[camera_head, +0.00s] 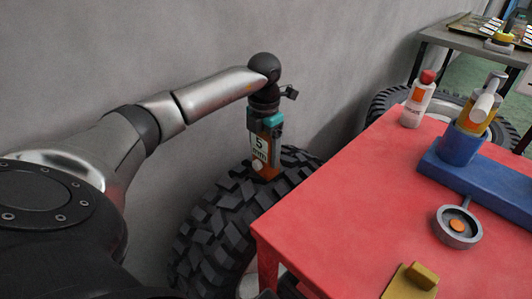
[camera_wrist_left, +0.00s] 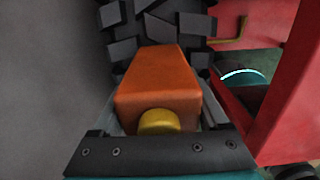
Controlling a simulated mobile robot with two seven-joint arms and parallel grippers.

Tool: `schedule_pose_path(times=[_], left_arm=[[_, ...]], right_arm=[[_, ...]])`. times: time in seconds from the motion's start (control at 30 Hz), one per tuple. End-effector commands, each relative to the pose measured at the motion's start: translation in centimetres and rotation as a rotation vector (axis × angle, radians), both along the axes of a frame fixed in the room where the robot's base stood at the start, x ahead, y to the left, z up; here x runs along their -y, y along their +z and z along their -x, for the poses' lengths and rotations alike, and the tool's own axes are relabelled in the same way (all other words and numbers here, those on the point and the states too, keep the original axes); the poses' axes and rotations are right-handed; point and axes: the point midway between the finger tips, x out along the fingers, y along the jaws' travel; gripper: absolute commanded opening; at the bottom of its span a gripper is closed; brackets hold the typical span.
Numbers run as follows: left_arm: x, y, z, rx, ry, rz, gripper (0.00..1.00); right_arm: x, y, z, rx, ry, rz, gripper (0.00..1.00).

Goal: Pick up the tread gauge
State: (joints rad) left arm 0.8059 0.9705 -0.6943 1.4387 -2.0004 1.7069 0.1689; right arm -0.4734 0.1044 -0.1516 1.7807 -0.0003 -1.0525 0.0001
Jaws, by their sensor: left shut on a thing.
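In the left wrist view the gauge (camera_wrist_left: 158,82) shows as an orange block with a yellow round knob, between the fingers. My right gripper is not in view.
A red table (camera_head: 340,220) stands right of the tyre. A grey wall (camera_head: 150,50) is close behind my left arm.

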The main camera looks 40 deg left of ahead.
Motion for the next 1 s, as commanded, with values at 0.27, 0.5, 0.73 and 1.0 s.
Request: schedule_pose_path(times=[0.27,0.5,0.73,1.0], left_arm=[[0.0,0.1,0.0,0.002,0.000,0.000,0.00],[0.0,0.2,0.0,0.002,0.000,0.000,0.00],[0.0,1.6,-0.1,0.004,0.000,0.000,0.00],[0.0,5.4,-0.1,0.004,-0.001,0.000,0.00]], right_arm=[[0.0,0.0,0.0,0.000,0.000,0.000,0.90],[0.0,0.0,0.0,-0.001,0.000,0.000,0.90],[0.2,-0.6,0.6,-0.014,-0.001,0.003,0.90],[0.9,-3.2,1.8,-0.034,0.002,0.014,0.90]])
